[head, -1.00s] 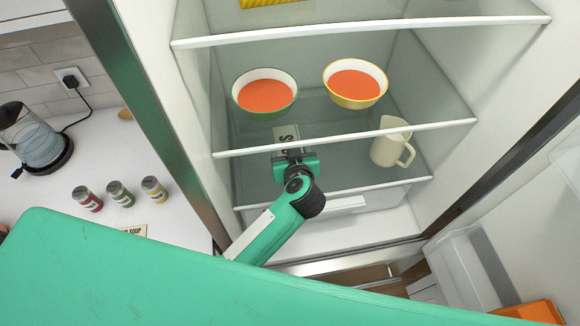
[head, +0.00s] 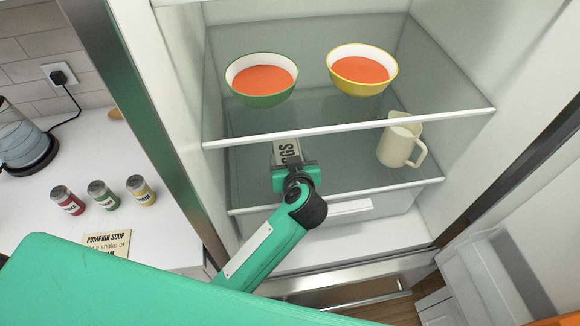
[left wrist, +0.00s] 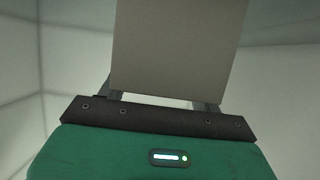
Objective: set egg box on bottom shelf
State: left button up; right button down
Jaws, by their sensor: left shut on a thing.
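The egg box (head: 286,151) is a grey-beige carton with "EGGS" lettering, partly hidden by the shelf above and by my gripper. It fills the upper middle of the left wrist view (left wrist: 178,55). My left gripper (head: 292,172) is shut on it, inside the open fridge. It holds the box in the space over the bottom shelf (head: 375,192), below the shelf with the bowls. I cannot tell whether the box touches the shelf. My right gripper is not in view.
A cream jug (head: 398,146) stands on the bottom shelf, right of the box. A green bowl (head: 262,95) and a yellow bowl (head: 361,85) of orange soup stand on the shelf above (head: 350,128). Several spice jars (head: 104,195) and a "PUMPKIN SOUP" card (head: 106,245) are on the left counter.

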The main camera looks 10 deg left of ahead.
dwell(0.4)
pick_arm(q)
jog(key=o, duration=1.3)
jog(key=shift+f, duration=0.15)
jog(key=v, duration=0.6)
jog(key=b+v, duration=0.1)
jog(key=v, duration=0.5)
jog(key=shift+a+r, duration=0.1)
jog(key=shift+r, duration=0.15)
